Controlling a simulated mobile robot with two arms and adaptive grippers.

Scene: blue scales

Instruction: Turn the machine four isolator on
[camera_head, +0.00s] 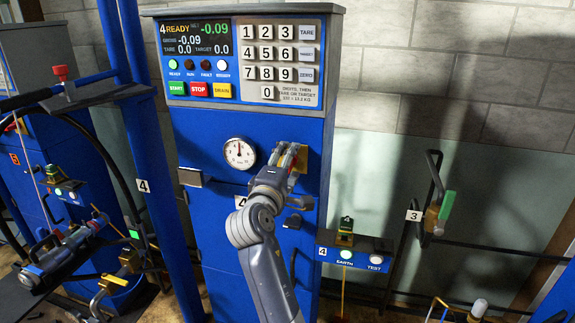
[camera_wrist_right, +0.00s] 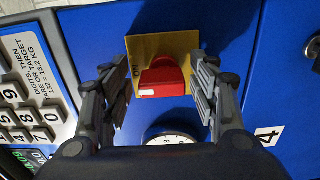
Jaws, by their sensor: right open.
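The machine four isolator is a red knob (camera_wrist_right: 162,78) on a yellow plate (camera_wrist_right: 145,47) on the blue cabinet front. In the head view the yellow plate (camera_head: 302,158) shows partly behind my right gripper (camera_head: 291,156), and the knob is hidden. In the wrist view my right gripper (camera_wrist_right: 160,88) is open, with one finger on each side of the knob. A gap shows between the knob and each finger. The machine four display and keypad panel (camera_head: 243,62) is above, with READY on its screen.
A round dial gauge (camera_head: 239,153) is left of my right gripper. A small box with EARTH and TEST lights (camera_head: 346,254) is at lower right. A neighbouring machine (camera_head: 42,165) stands at left.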

